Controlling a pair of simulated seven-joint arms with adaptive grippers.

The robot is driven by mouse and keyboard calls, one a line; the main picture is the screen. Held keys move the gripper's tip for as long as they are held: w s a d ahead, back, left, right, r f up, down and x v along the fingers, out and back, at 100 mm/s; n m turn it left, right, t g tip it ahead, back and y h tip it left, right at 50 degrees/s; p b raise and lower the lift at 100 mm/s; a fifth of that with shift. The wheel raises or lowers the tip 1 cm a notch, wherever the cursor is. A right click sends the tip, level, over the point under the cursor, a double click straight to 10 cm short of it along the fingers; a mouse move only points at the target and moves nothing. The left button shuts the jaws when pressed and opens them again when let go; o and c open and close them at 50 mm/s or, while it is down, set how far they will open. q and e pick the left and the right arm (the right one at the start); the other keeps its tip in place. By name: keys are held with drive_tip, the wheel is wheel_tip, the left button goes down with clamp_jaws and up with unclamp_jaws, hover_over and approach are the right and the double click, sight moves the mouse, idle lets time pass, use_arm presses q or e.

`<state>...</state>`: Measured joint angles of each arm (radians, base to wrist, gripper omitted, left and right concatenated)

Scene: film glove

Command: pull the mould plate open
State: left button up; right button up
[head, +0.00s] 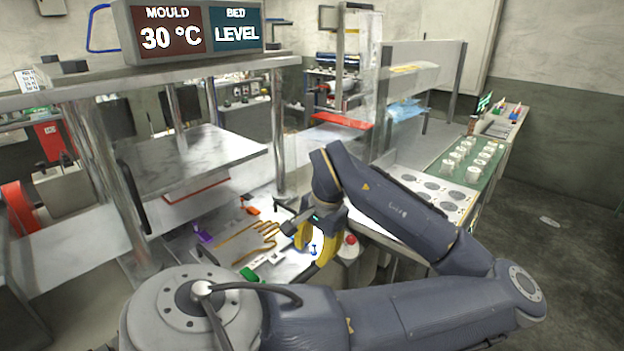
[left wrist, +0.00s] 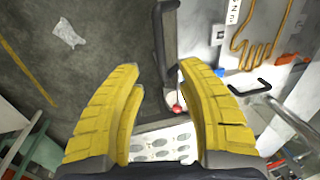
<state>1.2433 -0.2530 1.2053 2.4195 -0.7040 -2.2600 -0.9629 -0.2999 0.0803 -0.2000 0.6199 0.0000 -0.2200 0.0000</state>
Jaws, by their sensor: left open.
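The mould plate (head: 190,160) is a grey metal slab held level between the posts of the press, above the bed (head: 225,258), with a gap between them. A black upright handle (head: 132,195) shows at its left front corner. A brown hand-shaped outline (head: 250,240) lies on the bed; it also shows in the left wrist view (left wrist: 260,45). My left gripper (head: 312,240), with yellow fingers, is open and empty near the bed's right end. In the left wrist view my left gripper (left wrist: 160,85) has nothing between its fingers. A black handle (left wrist: 250,88) lies right of them. My right gripper is not in view.
A red knob (head: 351,240) stands close beside my left gripper. A white tray with grey ovals (head: 432,185) and a green mat with white cups (head: 470,158) are to the right. Coloured clips, such as a purple one (head: 205,237), surround the outline. A sign (head: 195,30) reads 30 °C and LEVEL.

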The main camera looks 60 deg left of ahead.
sight(309, 273)
use_arm(q)
drive_tip(key=shift+w+d+r, duration=0.1)
drive_tip(key=shift+d+r, duration=0.1)
drive_tip(key=shift+r, duration=0.9)
drive_tip(key=shift+f, duration=0.1)
drive_tip(key=f, duration=0.4)
drive_tip(key=a+f, duration=0.1)
drive_tip(key=f, duration=0.2)
drive_tip(key=a+f, duration=0.1)
drive_tip(key=f, duration=0.3)
drive_tip(key=shift+s+a+f, duration=0.1)
drive_tip(key=shift+s+f, duration=0.2)
drive_tip(key=shift+s, duration=0.1)
drive_tip(key=shift+a, duration=0.15)
drive_tip(key=shift+r, duration=0.15)
drive_tip(key=shift+r, duration=0.2)
wheel_tip(309, 273, up, 10)
drive_tip(key=d, duration=0.2)
drive_tip(key=shift+w, duration=0.35)
